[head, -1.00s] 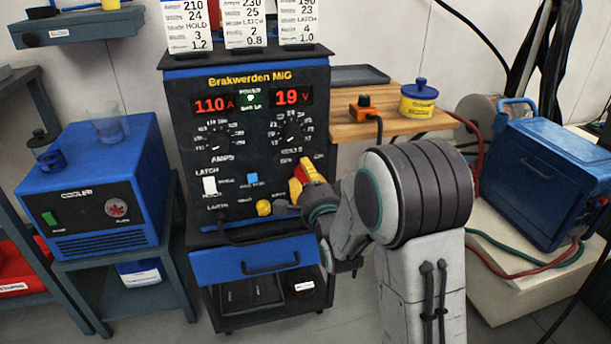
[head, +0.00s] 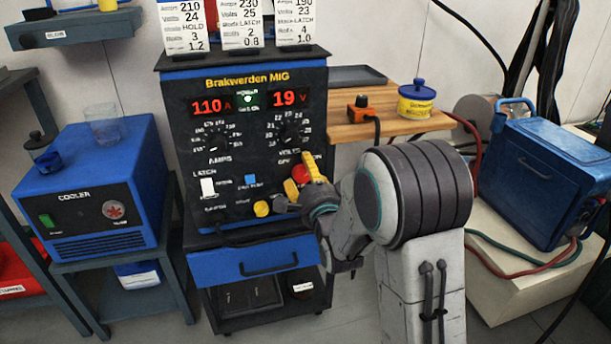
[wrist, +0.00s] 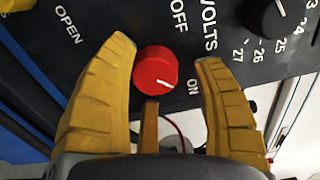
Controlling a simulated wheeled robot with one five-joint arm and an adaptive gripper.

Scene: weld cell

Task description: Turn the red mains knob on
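The red mains knob (wrist: 155,71) is on the dark front panel of the welder (head: 222,94). In the wrist view its white pointer line aims toward the ON label; OFF is printed higher up. It also shows in the head view (head: 300,174), partly covered by my gripper. My gripper (wrist: 166,52) is open, with one yellow finger on each side of the knob. A gap shows on the right; on the left the finger edge and knob edge meet in the picture, and I cannot tell if they touch.
The welder displays read 110 and 19, and a green lamp is lit. A blue cooler (head: 90,190) stands left; a wooden shelf (head: 392,127) and a blue box (head: 548,170) stand right.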

